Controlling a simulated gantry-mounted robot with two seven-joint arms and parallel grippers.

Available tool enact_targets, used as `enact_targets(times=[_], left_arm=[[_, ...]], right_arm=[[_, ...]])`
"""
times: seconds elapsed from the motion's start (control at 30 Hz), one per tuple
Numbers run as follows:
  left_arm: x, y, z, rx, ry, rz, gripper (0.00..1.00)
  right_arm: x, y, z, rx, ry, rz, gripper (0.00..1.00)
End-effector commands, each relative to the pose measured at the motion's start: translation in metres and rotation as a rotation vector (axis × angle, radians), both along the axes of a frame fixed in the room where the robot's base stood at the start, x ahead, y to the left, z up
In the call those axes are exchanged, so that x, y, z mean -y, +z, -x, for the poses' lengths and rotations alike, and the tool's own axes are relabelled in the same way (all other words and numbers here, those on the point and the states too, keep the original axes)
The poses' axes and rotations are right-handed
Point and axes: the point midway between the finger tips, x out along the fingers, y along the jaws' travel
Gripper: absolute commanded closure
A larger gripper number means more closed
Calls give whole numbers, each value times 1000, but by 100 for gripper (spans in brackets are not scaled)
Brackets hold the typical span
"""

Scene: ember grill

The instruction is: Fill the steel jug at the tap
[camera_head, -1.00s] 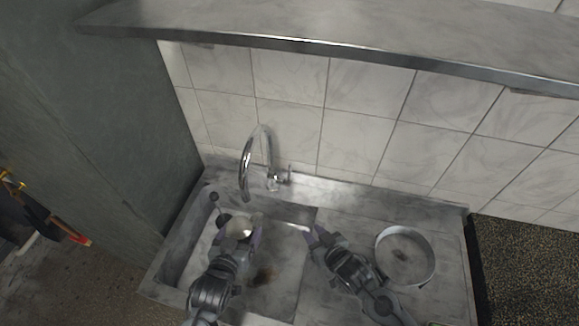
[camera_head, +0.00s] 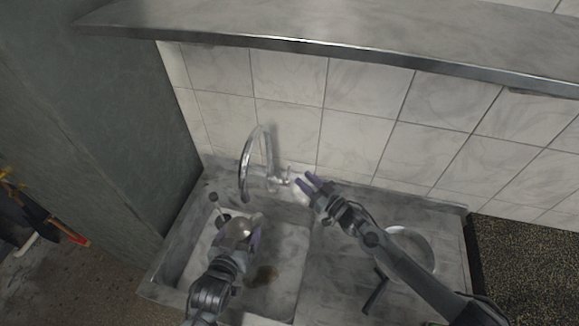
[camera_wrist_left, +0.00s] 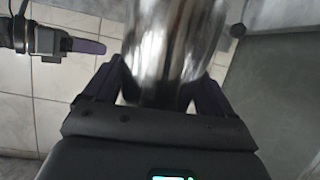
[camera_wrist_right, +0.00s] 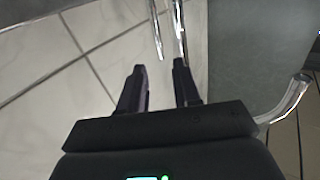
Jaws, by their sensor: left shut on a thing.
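The steel jug (camera_head: 240,224) is over the sink basin in the head view, below the tap's spout end. My left gripper (camera_head: 240,238) is shut on it; the jug fills the space between the fingers in the left wrist view (camera_wrist_left: 172,40). The jug's inside cannot be made out. The chrome tap (camera_head: 246,172) arches over the basin, its small handle (camera_head: 286,176) at the right of its base. My right gripper (camera_head: 305,181) is open and empty, close to the right of the handle. Contact with the handle cannot be told. Chrome tap parts (camera_wrist_right: 296,97) show in the right wrist view.
The sink basin (camera_head: 285,262) has a brown stain at its bottom. A round pan (camera_head: 428,240) sits on the right counter, partly hidden by my right arm. A tiled wall (camera_head: 365,105) stands behind the tap, with a shelf (camera_head: 330,42) above.

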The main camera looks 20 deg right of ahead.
Motion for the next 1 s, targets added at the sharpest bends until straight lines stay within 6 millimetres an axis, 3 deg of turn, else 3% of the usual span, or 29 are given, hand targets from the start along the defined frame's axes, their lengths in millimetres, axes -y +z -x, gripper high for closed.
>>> enact_targets(times=[0.2,0.43,1.0], left_arm=[[0,1,0,2,0,1,53],[0,1,0,2,0,1,53],[0,1,0,2,0,1,53]], right_arm=[[-19,1,-36,1,-1,0,68],[-32,1,-61,0,-1,0,68],[-38,0,-73,0,-1,1,68]])
